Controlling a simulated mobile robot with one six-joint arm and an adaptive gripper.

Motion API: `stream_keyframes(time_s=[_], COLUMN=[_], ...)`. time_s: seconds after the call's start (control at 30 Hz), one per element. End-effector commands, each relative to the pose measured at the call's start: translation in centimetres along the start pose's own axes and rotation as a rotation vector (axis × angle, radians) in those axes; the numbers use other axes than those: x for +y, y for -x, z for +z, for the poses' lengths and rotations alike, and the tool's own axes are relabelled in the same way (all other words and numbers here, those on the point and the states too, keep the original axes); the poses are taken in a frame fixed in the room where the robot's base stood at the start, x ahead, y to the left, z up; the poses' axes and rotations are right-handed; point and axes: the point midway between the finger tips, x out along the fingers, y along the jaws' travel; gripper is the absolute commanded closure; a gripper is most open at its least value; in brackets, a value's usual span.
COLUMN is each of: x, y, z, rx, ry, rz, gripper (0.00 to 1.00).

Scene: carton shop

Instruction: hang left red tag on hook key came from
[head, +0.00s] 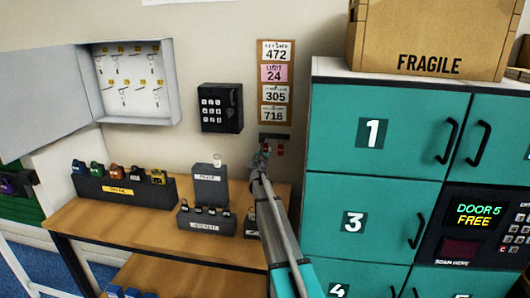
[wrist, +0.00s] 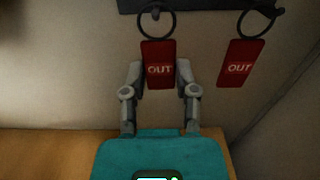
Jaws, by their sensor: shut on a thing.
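The left red tag (wrist: 159,70), marked OUT, hangs by a black ring from a dark strip (wrist: 200,3) on the wall. My gripper (wrist: 159,82) is shut on it from both sides; the ring is still at the strip's peg. A second red tag (wrist: 240,63), also marked OUT, hangs to the right, apart from my gripper. In the head view my gripper (head: 264,152) is at the strip (head: 274,136), covering the left tag, with the right red tag (head: 281,150) beside it. The open key cabinet (head: 173,95) holds two rows of hooks with keys; which hook is empty is too small to tell.
A black keypad box (head: 220,108) and a board of number cards (head: 276,85) are on the wall between cabinet and lockers. Teal lockers (head: 345,190) stand close at the right. Dark holders (head: 125,190) and a grey block (head: 210,187) stand on the wooden bench (head: 85,218).

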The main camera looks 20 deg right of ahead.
Motion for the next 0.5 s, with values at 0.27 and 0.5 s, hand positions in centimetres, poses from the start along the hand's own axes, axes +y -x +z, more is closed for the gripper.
stream_keyframes(time_s=[0.27,0.5], x=[0.03,0.06], y=[0.25,0.37], z=[0.65,0.90], rx=[0.000,0.000], ry=[0.000,0.000], rz=[0.000,0.000], gripper=[0.89,0.89])
